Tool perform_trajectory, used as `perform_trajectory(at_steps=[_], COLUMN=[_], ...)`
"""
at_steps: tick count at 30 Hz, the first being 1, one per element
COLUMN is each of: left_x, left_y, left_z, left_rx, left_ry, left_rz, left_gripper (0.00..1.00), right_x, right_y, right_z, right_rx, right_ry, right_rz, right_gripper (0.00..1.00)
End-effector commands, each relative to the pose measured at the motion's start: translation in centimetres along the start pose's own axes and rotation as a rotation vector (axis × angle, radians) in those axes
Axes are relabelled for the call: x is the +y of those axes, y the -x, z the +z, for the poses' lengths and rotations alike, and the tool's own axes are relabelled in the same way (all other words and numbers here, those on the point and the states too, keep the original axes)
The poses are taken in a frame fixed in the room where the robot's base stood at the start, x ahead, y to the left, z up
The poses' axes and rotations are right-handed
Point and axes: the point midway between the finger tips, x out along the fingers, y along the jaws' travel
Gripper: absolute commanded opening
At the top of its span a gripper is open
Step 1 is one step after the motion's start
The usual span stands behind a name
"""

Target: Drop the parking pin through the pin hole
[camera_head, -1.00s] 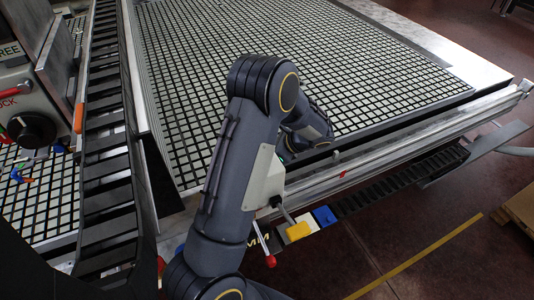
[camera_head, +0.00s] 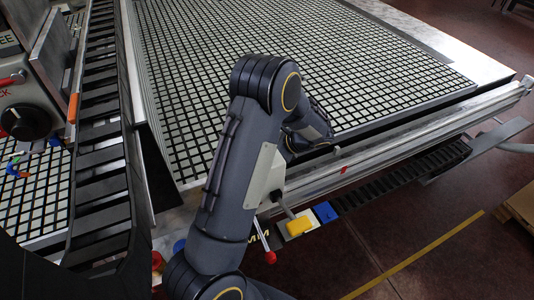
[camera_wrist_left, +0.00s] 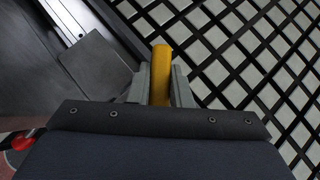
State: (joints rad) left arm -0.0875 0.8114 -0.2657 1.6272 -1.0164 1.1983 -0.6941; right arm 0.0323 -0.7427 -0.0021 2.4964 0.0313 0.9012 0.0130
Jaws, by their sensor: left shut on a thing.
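My left gripper (camera_wrist_left: 161,72) is shut on a yellow-orange pin (camera_wrist_left: 161,77) in the left wrist view. The pin stands between the two grey fingers, and its lower end is hidden. The grid table (camera_wrist_left: 265,50) lies beyond and to the right of the pin. In the head view my arm crosses the middle of the picture and hides the gripper and pin. I cannot make out the pin hole in either view. My right gripper is not in view.
A metal rail (camera_head: 420,140) runs along the table's near edge. Yellow (camera_head: 299,226) and blue (camera_head: 325,212) blocks sit below it, beside my arm. A black slatted track (camera_head: 95,165) and a panel with a black knob (camera_head: 27,118) are at left.

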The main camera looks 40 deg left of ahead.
Motion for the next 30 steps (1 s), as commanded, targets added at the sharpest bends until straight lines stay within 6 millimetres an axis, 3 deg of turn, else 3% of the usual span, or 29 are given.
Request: perform_trajectory(at_steps=[30], left_x=[0.0], left_y=[-1.9], left_z=[-1.9], left_rx=[-0.001], left_ry=[0.001], left_rz=[0.000], left_gripper=[0.00], right_x=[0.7], right_y=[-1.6], right_z=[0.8], right_rx=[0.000], right_ry=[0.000], right_rz=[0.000], right_gripper=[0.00])
